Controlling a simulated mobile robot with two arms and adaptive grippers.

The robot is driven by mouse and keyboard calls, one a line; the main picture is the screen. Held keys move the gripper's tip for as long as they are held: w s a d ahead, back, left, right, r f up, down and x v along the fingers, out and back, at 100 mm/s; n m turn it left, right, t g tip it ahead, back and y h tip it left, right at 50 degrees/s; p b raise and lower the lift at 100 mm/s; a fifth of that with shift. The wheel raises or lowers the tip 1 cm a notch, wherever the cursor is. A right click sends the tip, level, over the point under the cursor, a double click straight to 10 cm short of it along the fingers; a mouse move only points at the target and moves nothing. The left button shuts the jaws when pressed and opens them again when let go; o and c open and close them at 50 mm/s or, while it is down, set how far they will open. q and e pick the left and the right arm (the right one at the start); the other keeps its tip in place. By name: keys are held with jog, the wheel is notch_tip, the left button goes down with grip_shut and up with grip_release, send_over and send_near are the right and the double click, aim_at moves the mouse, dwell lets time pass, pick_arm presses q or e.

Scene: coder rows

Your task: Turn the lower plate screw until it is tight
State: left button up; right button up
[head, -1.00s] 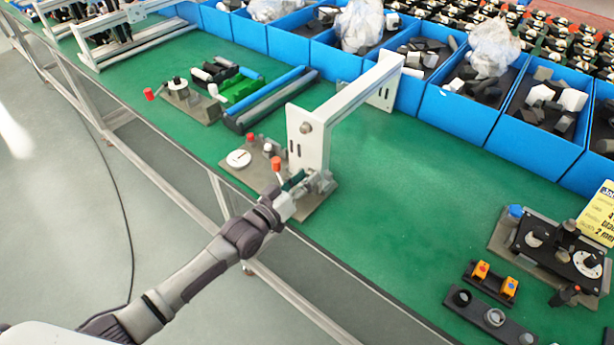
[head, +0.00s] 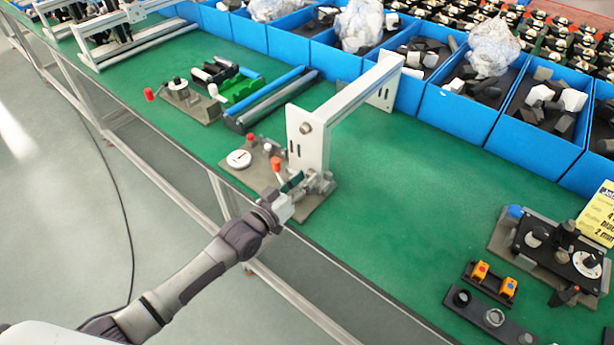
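My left gripper (head: 296,190) reaches in from the lower left to the front edge of the green bench. Its fingertips are at the foot of an upright light-grey plate (head: 308,143), at small metal parts (head: 318,183) low on that plate. The fingers and those parts overlap, so the lower screw itself and any grip on it are too small to make out. A round grey knob or screw head (head: 306,128) shows higher on the plate. The plate stands on a grey base (head: 322,202). My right gripper is not in view.
A white dial (head: 239,159) and red-capped levers (head: 276,163) sit left of the plate. Blue bins (head: 455,112) of parts line the back. A fixture (head: 502,236) and orange-button box (head: 480,270) stand at right. The green bench (head: 420,190) is clear between.

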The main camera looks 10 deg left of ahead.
pick_arm(q)
jog(key=shift+p+v, duration=0.9)
jog(key=shift+v, duration=1.35)
